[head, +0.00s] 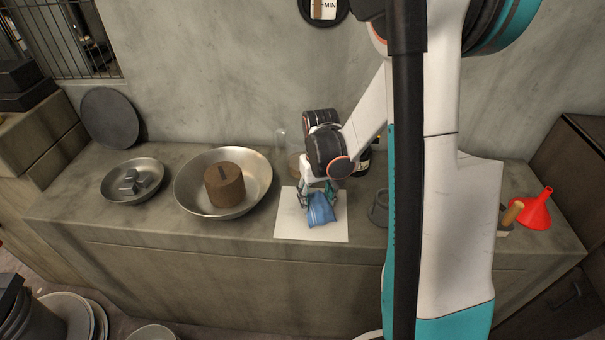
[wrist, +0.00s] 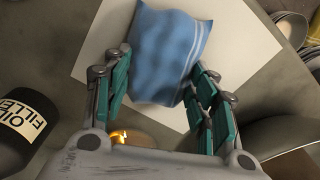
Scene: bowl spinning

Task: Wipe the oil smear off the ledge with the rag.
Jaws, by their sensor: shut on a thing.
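A blue rag (head: 321,209) with pale stripes at one end is at my gripper (head: 318,192), over a white sheet (head: 290,228) on the grey ledge (head: 150,228). In the wrist view the rag (wrist: 168,52) sits between the teal fingers of my gripper (wrist: 160,85), which are shut on it. The rag hangs over the white sheet (wrist: 240,60); I cannot tell whether it touches it. I see no oil smear; the arm and rag hide part of the ledge.
A large metal bowl (head: 190,190) with a brown block (head: 224,186) stands left of the sheet. A smaller bowl (head: 112,190) holds metal pieces. A grey cup (head: 378,208) and red funnel (head: 533,210) are right.

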